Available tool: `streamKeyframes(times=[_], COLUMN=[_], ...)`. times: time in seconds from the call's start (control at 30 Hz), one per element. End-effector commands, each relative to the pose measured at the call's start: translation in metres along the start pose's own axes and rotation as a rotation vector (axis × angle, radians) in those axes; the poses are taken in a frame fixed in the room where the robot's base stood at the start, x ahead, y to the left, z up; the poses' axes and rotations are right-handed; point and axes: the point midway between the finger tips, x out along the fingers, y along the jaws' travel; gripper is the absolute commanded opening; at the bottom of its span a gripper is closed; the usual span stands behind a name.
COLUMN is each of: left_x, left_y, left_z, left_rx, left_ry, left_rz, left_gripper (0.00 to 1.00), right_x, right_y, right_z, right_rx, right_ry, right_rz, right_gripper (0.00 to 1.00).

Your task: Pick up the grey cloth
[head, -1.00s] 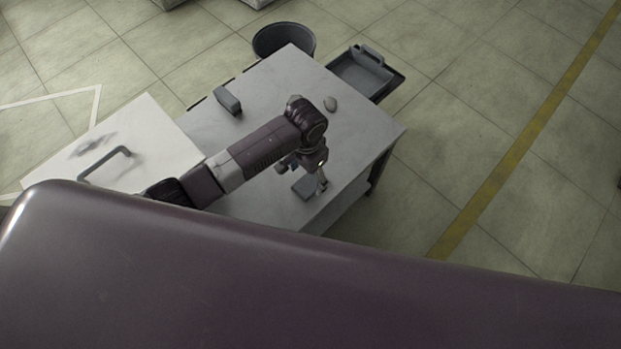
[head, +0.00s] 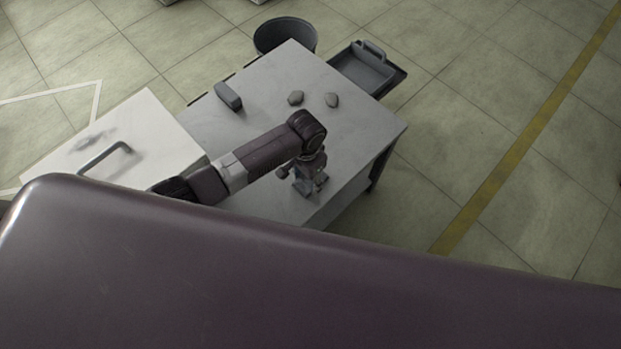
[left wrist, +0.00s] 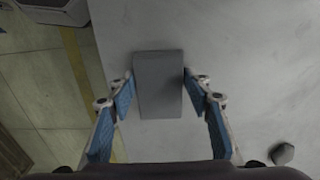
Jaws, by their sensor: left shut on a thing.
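The grey cloth (left wrist: 158,84) shows in the left wrist view as a flat-sided grey rectangular block on the pale table top. It lies between the blue-padded fingers of my left gripper (left wrist: 159,88), with a fingertip close against each side. In the head view my left gripper (head: 311,186) points down near the table's front right edge, and the cloth (head: 301,187) is partly hidden by it. The left gripper is shut on the cloth. I cannot tell whether the cloth is clear of the table. My right gripper is not in view.
On the table (head: 345,135) are a dark grey block (head: 228,96) and two small grey lumps, one left (head: 295,98) and one right (head: 332,100). A black bin (head: 285,36) and a dark tray (head: 361,68) are beyond its far edges. A white surface with a handle (head: 105,157) adjoins the left.

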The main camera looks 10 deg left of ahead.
Motion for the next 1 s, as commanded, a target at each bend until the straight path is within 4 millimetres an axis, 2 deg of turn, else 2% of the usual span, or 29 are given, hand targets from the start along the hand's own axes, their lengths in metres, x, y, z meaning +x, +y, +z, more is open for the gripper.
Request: streamKeyframes(times=[0.27, 0.47, 0.57, 1.0], left_x=[-0.002, -0.017, -0.035, -0.146], left_y=[0.0, 0.0, 0.0, 0.0], left_z=[0.0, -0.001, -0.001, -0.001], left_rx=[0.0, 0.001, 0.001, 0.001], left_ry=[0.001, 0.002, 0.004, 0.005], left_rz=[0.0, 0.0, 0.0, -0.001], left_gripper=[0.25, 0.25, 0.25, 0.25], right_x=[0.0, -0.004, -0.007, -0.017], right_y=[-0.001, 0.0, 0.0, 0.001], right_z=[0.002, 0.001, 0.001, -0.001], right_rx=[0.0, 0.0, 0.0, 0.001], right_ry=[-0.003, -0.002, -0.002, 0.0], right_rz=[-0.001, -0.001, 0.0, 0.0], right_gripper=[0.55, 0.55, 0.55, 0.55])
